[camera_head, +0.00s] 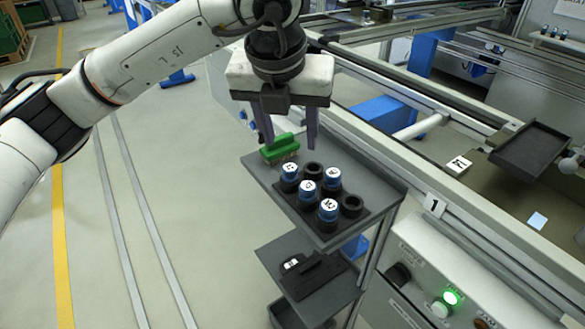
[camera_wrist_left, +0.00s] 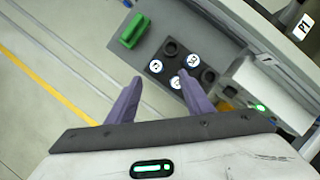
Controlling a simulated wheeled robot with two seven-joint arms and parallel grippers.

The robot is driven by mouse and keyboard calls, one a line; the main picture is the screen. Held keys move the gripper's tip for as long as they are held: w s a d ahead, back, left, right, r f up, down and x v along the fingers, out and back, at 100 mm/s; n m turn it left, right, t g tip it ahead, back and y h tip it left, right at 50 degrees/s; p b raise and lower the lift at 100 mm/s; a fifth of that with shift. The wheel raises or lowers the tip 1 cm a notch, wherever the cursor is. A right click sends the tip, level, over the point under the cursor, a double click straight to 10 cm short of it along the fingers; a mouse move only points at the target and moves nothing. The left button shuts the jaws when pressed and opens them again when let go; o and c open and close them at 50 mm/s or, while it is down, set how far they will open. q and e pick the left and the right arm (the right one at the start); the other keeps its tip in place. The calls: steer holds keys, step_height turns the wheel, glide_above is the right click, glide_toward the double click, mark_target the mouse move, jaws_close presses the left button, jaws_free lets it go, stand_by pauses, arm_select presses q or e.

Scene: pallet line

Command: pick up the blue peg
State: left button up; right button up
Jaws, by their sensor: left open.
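Several blue pegs with white labelled tops stand upright in black holders on the grey top shelf of a small rack. They include a rear-left peg (camera_head: 289,173), a right peg (camera_head: 332,180), a middle peg (camera_head: 307,190) and a front peg (camera_head: 328,210). My left gripper (camera_head: 290,143) is open and empty, fingers pointing down, above the rear of this shelf and apart from the pegs. In the left wrist view, labelled peg tops (camera_wrist_left: 156,66) show beyond the fingers. I cannot tell which peg the task means. My right gripper is not in view.
A green block (camera_head: 280,149) lies behind the pegs. Two black holders, one at the rear (camera_head: 313,171) and one at the right (camera_head: 350,205), look empty. A lower shelf (camera_head: 335,299) holds a dark item. A conveyor frame (camera_head: 435,190) and a control box (camera_head: 425,265) stand to the right.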

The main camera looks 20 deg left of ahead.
mark_target(290, 168)
arm_select(q)
steer(key=x, duration=0.6)
steer(key=a+p+x, duration=0.1)
steer(key=x, duration=0.3)
steer(key=shift+s, duration=0.25)
steer(key=shift+c, duration=0.2)
steer(key=c, duration=1.1)
